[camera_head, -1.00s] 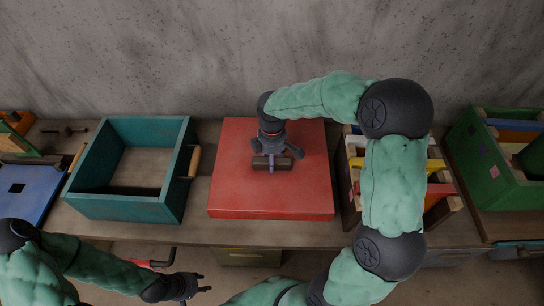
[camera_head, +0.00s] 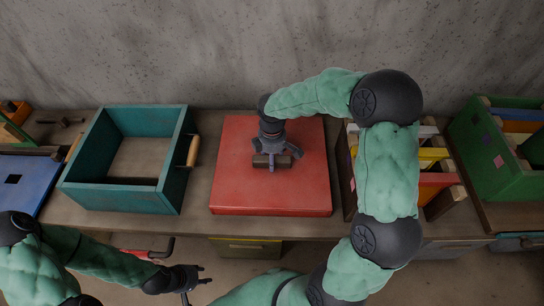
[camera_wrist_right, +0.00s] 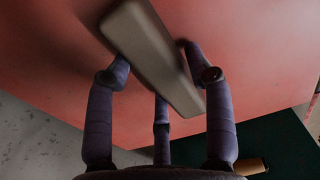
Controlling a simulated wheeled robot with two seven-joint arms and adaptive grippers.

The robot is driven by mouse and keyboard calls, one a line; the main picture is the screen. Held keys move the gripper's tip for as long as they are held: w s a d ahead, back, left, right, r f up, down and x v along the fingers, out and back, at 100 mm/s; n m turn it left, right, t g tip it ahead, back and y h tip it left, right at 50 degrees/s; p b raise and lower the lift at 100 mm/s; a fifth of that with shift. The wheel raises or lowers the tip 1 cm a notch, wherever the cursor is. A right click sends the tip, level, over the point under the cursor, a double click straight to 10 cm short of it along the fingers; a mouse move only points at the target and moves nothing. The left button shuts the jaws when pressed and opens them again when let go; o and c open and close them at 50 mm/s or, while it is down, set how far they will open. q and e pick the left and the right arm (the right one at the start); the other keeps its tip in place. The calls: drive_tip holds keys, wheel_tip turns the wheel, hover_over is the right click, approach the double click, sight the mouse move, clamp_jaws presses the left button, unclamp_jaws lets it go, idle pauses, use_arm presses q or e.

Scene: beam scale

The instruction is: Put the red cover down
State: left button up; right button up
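The red cover (camera_head: 235,180) is a flat, level slab over the middle of the workbench, with a dark bar handle (camera_head: 272,161) on top. I cannot tell whether its underside touches the bench. My right gripper (camera_head: 276,156) comes down from above, its fingers bent in around the handle. In the right wrist view, the grey handle (camera_wrist_right: 150,55) lies between the purple fingers (camera_wrist_right: 160,85), with the red surface (camera_wrist_right: 255,55) behind it. My left gripper (camera_head: 200,278) is empty, fingers spread, low in front of the bench.
A teal open box (camera_head: 120,197) with a wooden handle stands left of the cover. A rack of coloured slats (camera_head: 435,180) stands close on its right, partly behind my right arm. A green crate (camera_head: 490,165) is farther right. A concrete wall (camera_head: 200,50) rises behind.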

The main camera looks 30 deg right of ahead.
idle(0.3)
wheel_tip(320, 180, up, 12)
drive_tip(key=p, duration=0.4)
drive_tip(key=shift+r+p, duration=0.15)
drive_tip(key=shift+p, duration=0.25)
